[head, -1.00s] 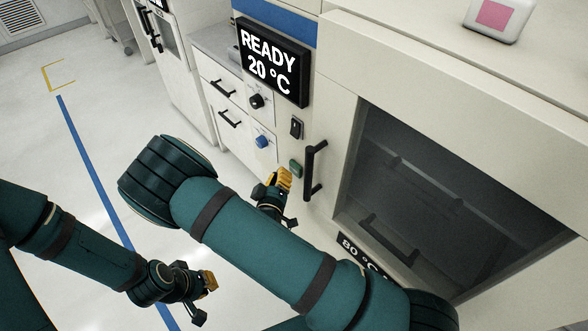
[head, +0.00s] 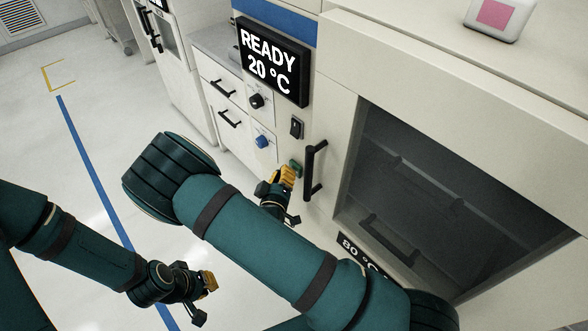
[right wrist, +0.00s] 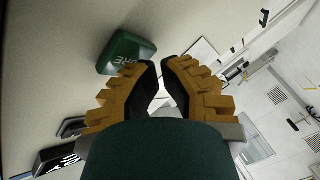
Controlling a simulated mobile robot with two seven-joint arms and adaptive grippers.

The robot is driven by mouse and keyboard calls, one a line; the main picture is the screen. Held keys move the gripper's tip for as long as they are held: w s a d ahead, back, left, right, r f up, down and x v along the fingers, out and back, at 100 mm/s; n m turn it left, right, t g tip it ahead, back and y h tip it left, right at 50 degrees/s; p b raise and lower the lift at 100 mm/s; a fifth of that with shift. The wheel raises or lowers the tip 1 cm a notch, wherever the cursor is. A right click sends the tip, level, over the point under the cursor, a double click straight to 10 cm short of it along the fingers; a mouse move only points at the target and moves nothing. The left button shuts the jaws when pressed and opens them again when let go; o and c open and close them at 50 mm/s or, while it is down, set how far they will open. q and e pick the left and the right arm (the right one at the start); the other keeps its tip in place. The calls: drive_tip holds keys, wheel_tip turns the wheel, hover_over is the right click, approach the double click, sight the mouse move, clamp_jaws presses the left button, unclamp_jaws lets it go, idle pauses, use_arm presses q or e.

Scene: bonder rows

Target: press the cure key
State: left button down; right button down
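The green cure key (head: 295,167) is on the oven's pale front, left of the black door handle. It also shows in the right wrist view (right wrist: 127,53), with part of its white lettering readable as "URE". My right gripper (head: 289,172) is at the key in the head view, partly covering it; I cannot tell whether it touches. In the right wrist view, its yellow fingers (right wrist: 160,66) are drawn close together with nothing between them, and the key is left of the tips. My left gripper (head: 212,281) hangs above the floor, away from the panel; its finger gap is not clear.
The black door handle (head: 315,171) stands out just right of the key. Open floor (head: 60,165) lies to the left.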

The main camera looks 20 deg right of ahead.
drive_tip(key=shift+w+d, duration=0.1)
drive_tip(key=shift+d, duration=0.15)
drive_tip(key=shift+a, duration=0.1)
idle(0.6)
drive_tip(key=shift+s+a, duration=0.3)
drive_tip(key=shift+a, duration=0.4)
drive_tip(key=a, duration=0.1)
drive_tip(key=s+a, duration=0.1)
drive_tip(key=a, duration=0.2)
drive_tip(key=shift+s+a, duration=0.35)
drive_tip(key=shift+s+f, duration=0.1)
idle(0.7)
